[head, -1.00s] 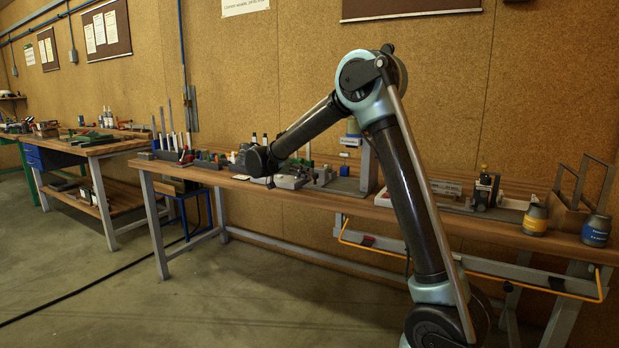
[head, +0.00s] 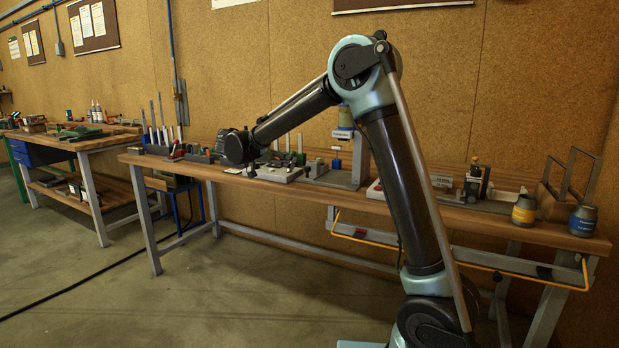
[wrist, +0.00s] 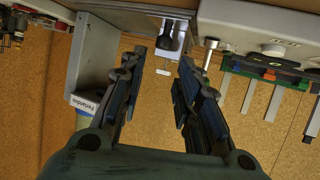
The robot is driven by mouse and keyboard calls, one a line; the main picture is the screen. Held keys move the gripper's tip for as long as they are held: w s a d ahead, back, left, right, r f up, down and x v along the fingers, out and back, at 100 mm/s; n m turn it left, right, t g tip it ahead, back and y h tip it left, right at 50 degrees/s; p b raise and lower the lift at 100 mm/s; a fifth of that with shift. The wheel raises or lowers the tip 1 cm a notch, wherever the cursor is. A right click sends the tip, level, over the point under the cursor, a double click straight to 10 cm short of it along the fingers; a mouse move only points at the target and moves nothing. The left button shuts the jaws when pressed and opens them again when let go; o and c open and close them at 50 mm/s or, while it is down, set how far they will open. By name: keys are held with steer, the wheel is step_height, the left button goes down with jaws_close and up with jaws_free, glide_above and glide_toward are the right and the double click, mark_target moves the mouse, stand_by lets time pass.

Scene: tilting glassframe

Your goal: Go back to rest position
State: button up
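My gripper shows in the wrist view (wrist: 155,95) with its two dark fingers spread apart and nothing between them, so it is open and empty. In the head view my arm rises from the lower right and reaches left over the long workbench (head: 390,204). The dark end of the arm is beside the tools on the bench's left part. The fingers themselves cannot be made out in the head view.
The bench holds a grey fixture (head: 360,160), a white box (head: 278,173), a yellow-labelled jar (head: 524,210) and a blue-labelled jar (head: 583,220). A second bench (head: 88,139) stands at the left. The cork wall is close behind.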

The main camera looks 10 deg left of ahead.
steer(key=s+d+n+g, duration=0.1)
steer(key=s+d, duration=0.1)
steer(key=d, duration=0.7)
steer(key=s+d+n+g+y, duration=0.1)
steer(key=s+d+g, duration=0.1)
steer(key=d, duration=0.7)
steer(key=s+d+f+n+g+y, duration=0.1)
steer(key=s+d+g, duration=0.1)
steer(key=d, duration=0.8)
steer(key=shift+s, duration=0.85)
steer(key=s+d+f+n+g+y, duration=0.15)
steer(key=s+d+f, duration=0.25)
steer(key=s+d, duration=0.4)
steer(key=s+d+f+n+g+y, duration=0.1)
steer(key=s+d+f+n+y, duration=0.1)
steer(key=s+d+f, duration=0.6)
steer(key=s+a+f+n+y, duration=0.1)
steer(key=s+f, duration=0.6)
steer(key=s, duration=0.7)
steer(key=shift+a+n+y, duration=0.35)
steer(key=shift+n+y, duration=0.1)
steer(key=shift+y, duration=0.8)
steer(key=shift+s+f, duration=0.1)
steer(key=shift+w+f, duration=0.2)
steer(key=shift+w, duration=0.25)
